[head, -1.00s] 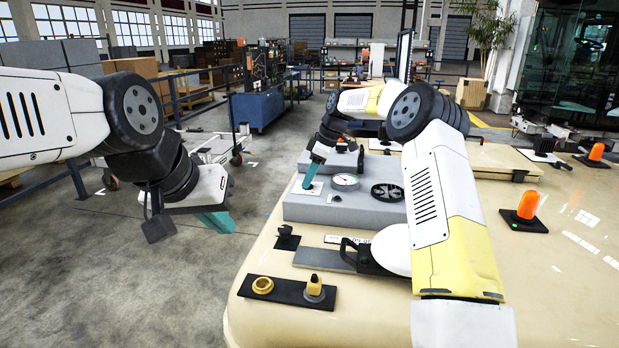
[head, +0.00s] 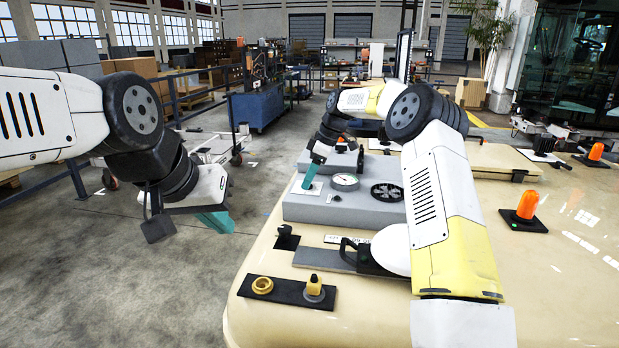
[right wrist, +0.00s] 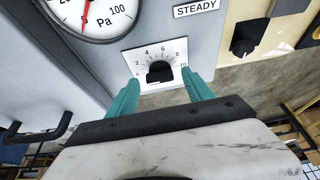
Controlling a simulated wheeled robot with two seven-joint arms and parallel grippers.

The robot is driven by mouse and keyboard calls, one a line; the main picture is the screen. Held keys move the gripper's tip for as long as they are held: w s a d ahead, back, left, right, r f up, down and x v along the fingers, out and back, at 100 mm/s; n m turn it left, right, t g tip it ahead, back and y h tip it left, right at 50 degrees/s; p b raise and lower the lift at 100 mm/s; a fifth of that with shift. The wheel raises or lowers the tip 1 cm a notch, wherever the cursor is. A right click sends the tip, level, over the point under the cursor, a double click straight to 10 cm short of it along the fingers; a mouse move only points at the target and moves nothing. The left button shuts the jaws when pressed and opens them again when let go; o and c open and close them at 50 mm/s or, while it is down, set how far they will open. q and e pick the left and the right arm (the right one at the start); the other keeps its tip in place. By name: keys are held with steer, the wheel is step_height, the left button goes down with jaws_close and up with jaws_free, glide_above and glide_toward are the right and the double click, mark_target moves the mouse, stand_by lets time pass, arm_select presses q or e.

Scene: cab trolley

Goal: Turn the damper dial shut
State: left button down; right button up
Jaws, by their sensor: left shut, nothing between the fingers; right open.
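The damper dial is a black knob (right wrist: 159,73) on a white plate with a scale from 0 to 10, seen in the right wrist view. Its exact setting is hard to read. My right gripper (right wrist: 160,80) is open, its teal fingers on either side of the knob; I cannot tell whether they touch it. In the head view the right gripper (head: 315,163) is over the far left part of the grey box (head: 310,208), and the knob is hidden there. My left gripper (head: 214,221) is shut and empty, in the air left of the bench.
A round gauge (head: 344,182) and a black fan grille (head: 386,193) sit on the grey box. A "STEADY" label (right wrist: 196,8) is near the dial. A dark plate with a yellow ring (head: 262,285) lies in front. Orange beacons (head: 527,205) stand right. Open floor lies left.

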steer(key=v, duration=0.7)
steer(key=shift+r, duration=0.25)
steer(key=shift+d, duration=0.15)
